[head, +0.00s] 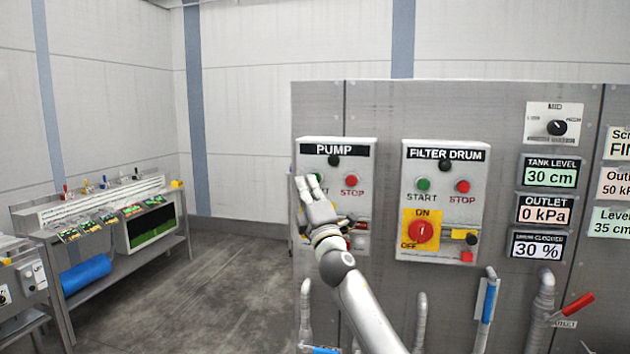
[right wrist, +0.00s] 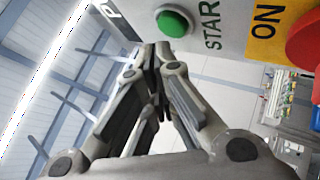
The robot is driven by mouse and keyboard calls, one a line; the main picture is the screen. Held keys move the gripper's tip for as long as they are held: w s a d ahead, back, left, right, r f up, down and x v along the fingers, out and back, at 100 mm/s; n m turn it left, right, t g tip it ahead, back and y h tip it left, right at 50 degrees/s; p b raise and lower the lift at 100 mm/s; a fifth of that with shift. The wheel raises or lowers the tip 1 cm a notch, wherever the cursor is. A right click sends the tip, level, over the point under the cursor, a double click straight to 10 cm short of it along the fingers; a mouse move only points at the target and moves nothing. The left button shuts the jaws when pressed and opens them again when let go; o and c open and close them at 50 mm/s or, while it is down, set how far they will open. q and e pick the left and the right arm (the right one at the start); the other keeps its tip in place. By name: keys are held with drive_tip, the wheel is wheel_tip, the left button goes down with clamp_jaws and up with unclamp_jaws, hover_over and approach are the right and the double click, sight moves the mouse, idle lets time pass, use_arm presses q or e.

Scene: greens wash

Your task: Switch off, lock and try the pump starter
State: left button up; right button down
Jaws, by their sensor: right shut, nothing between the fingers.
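The pump starter (head: 363,150) is a light box labelled PUMP on the grey cabinet. Its dark round lamp (head: 333,161), green START button (head: 320,177) and red STOP button (head: 350,181) show. My right gripper (head: 307,184) is shut and empty in front of the box's left side, fingertips beside START. It hides most of the pump's rotary switch in the head view. In the right wrist view, the shut fingertips (right wrist: 155,50) are close below the green START button (right wrist: 173,22); I cannot tell whether they touch. The red switch knob (right wrist: 304,42) and yellow ON plate (right wrist: 266,22) are at right. My left gripper is out of view.
The filter drum starter (head: 445,170) is to the right, its red knob (head: 421,232) on a yellow plate. Further right are displays, including OUTLET 0 kPa (head: 544,213). Pipes and a blue handle (head: 490,300) stand low in front. Open floor lies left, before a bench (head: 105,265).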

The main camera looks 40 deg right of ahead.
drive_tip(key=shift+w+d, duration=0.1)
drive_tip(key=shift+d, duration=0.05)
idle(0.8)
drive_tip(key=shift+w+d, duration=0.2)
drive_tip(key=shift+w+d+b, duration=0.25)
drive_tip(key=shift+d+b, duration=0.1)
drive_tip(key=shift+b, duration=0.2)
idle(0.6)
idle(0.4)
drive_tip(key=shift+s+a+p, duration=0.4)
drive_tip(key=shift+s+a, duration=0.15)
drive_tip(key=shift+a, duration=0.1)
drive_tip(key=s+a+p, duration=0.2)
drive_tip(key=s+a, duration=0.1)
drive_tip(key=shift+s+a, duration=0.1)
drive_tip(key=shift+a, duration=0.3)
